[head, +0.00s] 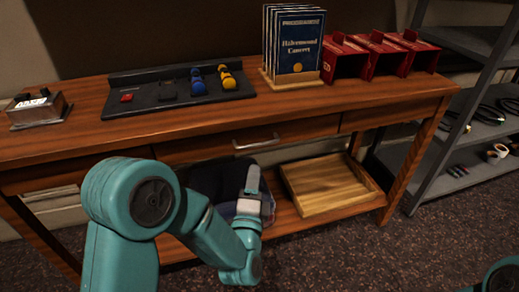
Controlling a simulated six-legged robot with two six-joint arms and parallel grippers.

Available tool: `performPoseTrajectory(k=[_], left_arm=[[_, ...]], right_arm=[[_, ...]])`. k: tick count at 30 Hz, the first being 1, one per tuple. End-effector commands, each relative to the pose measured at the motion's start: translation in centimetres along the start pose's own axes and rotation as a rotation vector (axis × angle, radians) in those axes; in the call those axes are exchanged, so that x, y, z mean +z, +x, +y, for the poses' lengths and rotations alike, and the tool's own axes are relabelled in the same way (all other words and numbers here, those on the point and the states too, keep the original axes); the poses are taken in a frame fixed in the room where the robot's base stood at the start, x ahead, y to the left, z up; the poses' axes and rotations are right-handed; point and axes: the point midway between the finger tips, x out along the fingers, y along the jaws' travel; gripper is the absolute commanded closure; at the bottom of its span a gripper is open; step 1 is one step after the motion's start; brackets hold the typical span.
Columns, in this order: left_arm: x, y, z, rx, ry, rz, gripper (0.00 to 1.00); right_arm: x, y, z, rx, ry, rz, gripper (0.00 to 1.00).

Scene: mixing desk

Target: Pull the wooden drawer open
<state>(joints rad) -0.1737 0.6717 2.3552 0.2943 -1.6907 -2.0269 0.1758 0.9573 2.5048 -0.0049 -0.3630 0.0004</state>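The wooden drawer (310,129) is set in the front of the desk, and its front looks flush with the desk. Its pale metal bar handle (256,143) is in the middle of the drawer front. My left gripper (252,178) is below the handle, pointing up towards it, and looks apart from it. Its fingers are small and seen nearly edge-on, so I cannot tell whether they are open. My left arm hides part of the desk front on the left. A piece of my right arm shows at the bottom right corner; its gripper is out of view.
A wooden tray (318,207) lies on the lower shelf. Metal shelving (440,155) stands at right.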

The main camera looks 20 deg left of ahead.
Motion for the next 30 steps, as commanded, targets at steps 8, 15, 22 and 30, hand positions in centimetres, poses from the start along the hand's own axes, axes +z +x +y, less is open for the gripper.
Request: performPoseTrajectory(k=[8, 15, 22, 30], left_arm=[[-0.3, 6.6, 0.1, -0.002, -0.001, 0.0, 0.62], [-0.3, 9.8, 0.1, -0.001, -0.001, 0.001, 0.62], [-0.3, 10.5, 0.0, 0.0, -0.001, 0.003, 0.62], [-0.3, 10.4, 0.0, 0.001, -0.001, 0.002, 1.0]], right_arm=[[0.0, 0.3, 0.1, 0.0, 0.0, 0.0, 0.57], [0.0, 0.5, 0.2, 0.0, 0.0, 0.0, 0.57], [0.0, 0.5, 0.2, 0.0, 0.0, 0.0, 0.57], [0.0, 0.5, 0.2, 0.0, 0.0, 0.0, 0.57]])
